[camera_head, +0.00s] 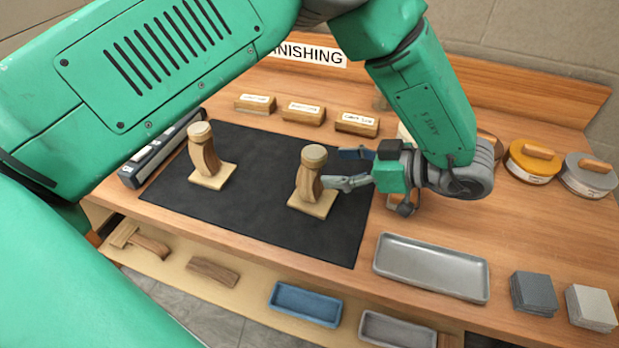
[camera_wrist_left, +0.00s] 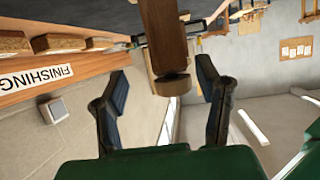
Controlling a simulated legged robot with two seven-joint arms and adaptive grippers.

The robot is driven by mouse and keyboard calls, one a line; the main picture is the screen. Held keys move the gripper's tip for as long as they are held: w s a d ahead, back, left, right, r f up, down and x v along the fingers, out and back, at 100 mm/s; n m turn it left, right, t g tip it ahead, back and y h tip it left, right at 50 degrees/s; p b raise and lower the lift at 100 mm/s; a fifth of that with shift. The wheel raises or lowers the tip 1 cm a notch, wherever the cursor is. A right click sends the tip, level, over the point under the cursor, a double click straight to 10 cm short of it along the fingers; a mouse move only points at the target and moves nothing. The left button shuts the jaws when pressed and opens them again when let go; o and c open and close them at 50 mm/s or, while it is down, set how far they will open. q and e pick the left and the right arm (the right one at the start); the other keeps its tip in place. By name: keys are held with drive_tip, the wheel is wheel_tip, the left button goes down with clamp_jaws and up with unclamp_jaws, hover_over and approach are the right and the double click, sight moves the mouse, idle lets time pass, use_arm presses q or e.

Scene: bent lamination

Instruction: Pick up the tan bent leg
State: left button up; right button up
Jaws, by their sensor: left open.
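Two bent wooden legs stand upright on square light-wood bases on a black mat. The nearer-right leg (camera_head: 309,180) is tan-brown with a round pale top, and the other leg (camera_head: 204,158) stands to its left. I cannot tell for sure which is the tan one. My left gripper (camera_head: 346,170) is open just right of the right leg, its fingers pointing at it. In the left wrist view, the leg (camera_wrist_left: 168,40) shows between the spread fingers of my left gripper (camera_wrist_left: 165,95), with gaps on both sides. My right gripper is not in view.
The black mat (camera_head: 250,215) lies on a wooden bench. A grey tray (camera_head: 432,268) and sanding blocks (camera_head: 534,293) are at the right front. Labelled wooden blocks (camera_head: 303,113) line the back, with round tins (camera_head: 531,162) at right. A lower shelf holds a blue tray (camera_head: 305,304).

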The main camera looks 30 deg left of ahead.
sight(319, 172)
use_arm(q)
drive_tip(key=shift+s+a+f, duration=0.25)
drive_tip(key=shift+f, duration=0.15)
drive_tip(key=p+x, duration=0.1)
drive_tip(key=x, duration=0.5)
drive_tip(key=shift+s, duration=0.15)
drive_tip(key=shift+d+r, duration=0.15)
drive_tip(key=shift+d, duration=0.2)
drive_tip(key=c, duration=1.2)
drive_tip(key=shift+d, duration=0.25)
clamp_jaws()
drive_tip(key=shift+d+r, duration=0.1)
drive_tip(key=shift+d, duration=0.1)
drive_tip(key=shift+a, duration=0.1)
